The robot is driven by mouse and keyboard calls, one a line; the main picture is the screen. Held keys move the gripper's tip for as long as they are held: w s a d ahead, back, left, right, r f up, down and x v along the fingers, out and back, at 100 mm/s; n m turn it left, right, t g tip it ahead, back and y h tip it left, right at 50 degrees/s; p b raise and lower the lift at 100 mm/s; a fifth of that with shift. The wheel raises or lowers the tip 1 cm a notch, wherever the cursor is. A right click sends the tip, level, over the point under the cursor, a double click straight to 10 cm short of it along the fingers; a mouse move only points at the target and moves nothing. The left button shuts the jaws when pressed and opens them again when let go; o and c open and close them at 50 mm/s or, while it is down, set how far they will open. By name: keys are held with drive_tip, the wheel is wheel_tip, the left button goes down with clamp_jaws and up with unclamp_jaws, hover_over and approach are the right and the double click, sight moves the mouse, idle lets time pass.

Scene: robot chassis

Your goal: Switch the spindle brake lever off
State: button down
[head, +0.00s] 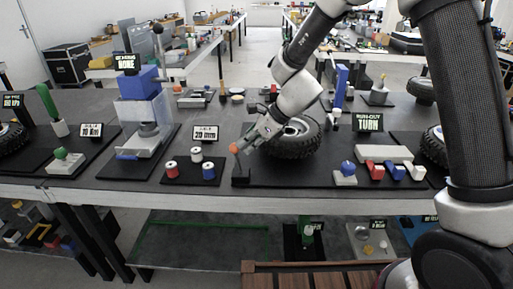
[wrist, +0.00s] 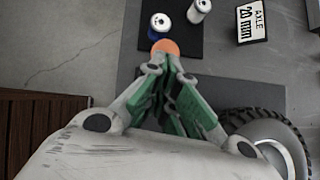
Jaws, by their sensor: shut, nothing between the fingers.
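The spindle brake lever, as I take it, has an orange ball knob (head: 234,148) on a dark arm. It stands on a small dark post (head: 240,176) at the left front of the wheel's black mat. My gripper (head: 244,145) is right beside the knob, on the wheel side, pointing down and left. In the wrist view the orange knob (wrist: 165,46) shows just beyond my fingertips (wrist: 168,62). The fingers are shut with nothing between them. I cannot tell whether they touch the knob. The lever's arm is mostly hidden behind the fingers in the wrist view.
A black-tyred wheel (head: 290,138) lies right behind my gripper. Red, white and blue spools (head: 196,155) stand on a mat to the left, behind them an "AXLE 20 mm" sign (head: 205,133). A "RUN-OUT TURN" sign (head: 368,122) and small blocks are to the right. The bench's front edge is close.

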sight(233, 144)
drive_tip(key=shift+a+r, duration=0.1)
drive_tip(key=shift+a, duration=1.15)
drive_tip(key=shift+r, duration=0.15)
drive_tip(key=shift+r, duration=0.65)
drive_tip(key=shift+d, duration=0.15)
